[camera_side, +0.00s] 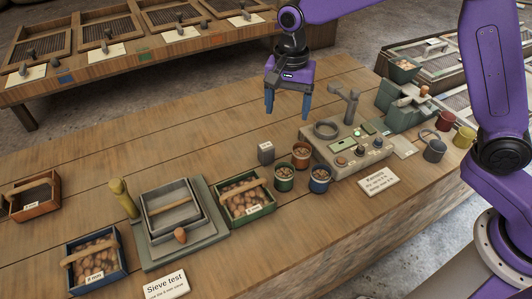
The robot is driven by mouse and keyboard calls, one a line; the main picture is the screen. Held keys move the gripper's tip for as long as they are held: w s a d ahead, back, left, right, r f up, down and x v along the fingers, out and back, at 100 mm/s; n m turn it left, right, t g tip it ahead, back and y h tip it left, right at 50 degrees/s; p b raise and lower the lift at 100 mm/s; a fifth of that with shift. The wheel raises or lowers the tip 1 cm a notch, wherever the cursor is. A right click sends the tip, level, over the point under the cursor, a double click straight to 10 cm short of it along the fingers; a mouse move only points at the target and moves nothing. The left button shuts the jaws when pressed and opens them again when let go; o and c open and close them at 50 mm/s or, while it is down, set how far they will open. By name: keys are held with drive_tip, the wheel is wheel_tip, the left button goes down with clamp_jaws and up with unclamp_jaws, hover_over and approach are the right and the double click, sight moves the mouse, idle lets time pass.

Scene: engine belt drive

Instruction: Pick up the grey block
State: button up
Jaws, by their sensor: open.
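The small grey block (265,153) stands on the wooden table, left of the control box and just behind the small cups. My gripper (287,110) hangs above the table, higher than the block and a little right of it in the picture. Its two blue fingers point down and are apart, with nothing between them. The block is in full view and the gripper does not touch it.
Cups of nuts (301,154) stand close to the block on its right. The control box (347,147) with an upright metal fork (346,101) is to the right. A green tray of nuts (247,198) and a sieve (171,212) lie nearer. The table behind and left of the block is clear.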

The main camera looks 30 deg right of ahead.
drive_tip(key=w+f+m, duration=0.6)
drive_tip(key=w+m, duration=0.3)
drive_tip(key=w, duration=0.1)
hover_over(266, 145)
drive_tip(key=f, duration=1.1)
drive_tip(key=shift+s+f, duration=0.2)
drive_tip(key=shift+s, duration=0.2)
drive_tip(key=shift+w+f, duration=0.2)
drive_tip(key=shift+f, duration=1.4)
drive_tip(key=shift+w+f, duration=0.15)
drive_tip(key=shift+f, duration=1.4)
drive_tip(key=c, duration=1.1)
